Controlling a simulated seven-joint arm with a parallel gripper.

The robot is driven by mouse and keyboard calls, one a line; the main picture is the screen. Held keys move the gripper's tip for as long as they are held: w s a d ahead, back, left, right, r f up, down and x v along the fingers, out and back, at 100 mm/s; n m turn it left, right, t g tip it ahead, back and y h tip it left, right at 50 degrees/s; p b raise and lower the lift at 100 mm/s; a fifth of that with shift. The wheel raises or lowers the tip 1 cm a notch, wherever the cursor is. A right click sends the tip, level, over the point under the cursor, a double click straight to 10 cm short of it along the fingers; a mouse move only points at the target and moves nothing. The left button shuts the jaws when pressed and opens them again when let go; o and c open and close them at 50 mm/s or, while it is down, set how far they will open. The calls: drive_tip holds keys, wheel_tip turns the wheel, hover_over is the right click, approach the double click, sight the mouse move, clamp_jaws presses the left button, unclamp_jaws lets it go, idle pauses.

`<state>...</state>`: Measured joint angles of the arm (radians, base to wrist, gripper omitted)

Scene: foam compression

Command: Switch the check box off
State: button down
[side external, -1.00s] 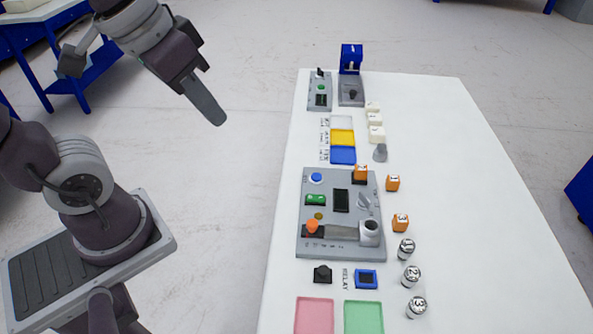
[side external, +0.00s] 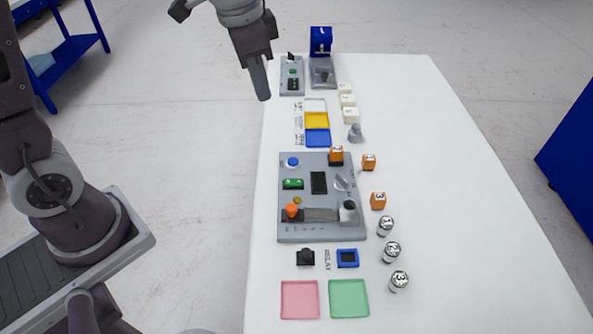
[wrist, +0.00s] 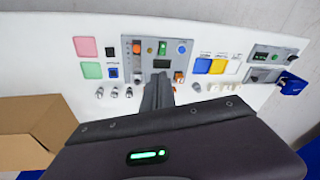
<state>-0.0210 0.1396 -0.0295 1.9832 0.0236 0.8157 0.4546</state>
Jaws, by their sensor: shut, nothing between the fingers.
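A small grey box (side external: 291,76) stands at the far left of the white table, with a dark switch lever (side external: 291,56), a green light or button (side external: 292,71) and a dark window (side external: 293,84). No readable label confirms that it is the check box. It also shows at the right in the wrist view (wrist: 270,57). My gripper (side external: 264,98) is shut and empty, pointing down by the table's left edge, apart from the box and nearer the camera. In the wrist view its fingers (wrist: 158,84) reach up in front of the larger control panel (wrist: 136,62).
The grey control panel (side external: 322,232) has a blue button, green switch, knob and orange-ended lever. A blue device (side external: 320,42) stands right of the small box. Coloured trays (side external: 317,121), orange cubes (side external: 369,162) and numbered cylinders (side external: 392,252) lie nearby. The table's right side is clear.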

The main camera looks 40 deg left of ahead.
drive_tip(key=w+f+m+g, duration=0.1)
drive_tip(key=w+f+m, duration=0.1)
drive_tip(key=w+f, duration=0.5)
drive_tip(key=m+g, duration=0.1)
drive_tip(key=m, duration=0.1)
hover_over(298, 181)
wheel_tip(298, 181, down, 8)
drive_tip(key=shift+f, duration=0.2)
wheel_tip(298, 181, down, 14)
drive_tip(key=shift+w, duration=0.1)
drive_tip(key=shift+f, duration=0.2)
drive_tip(key=shift+s+a+r, duration=0.25)
drive_tip(key=shift+s+a, duration=0.3)
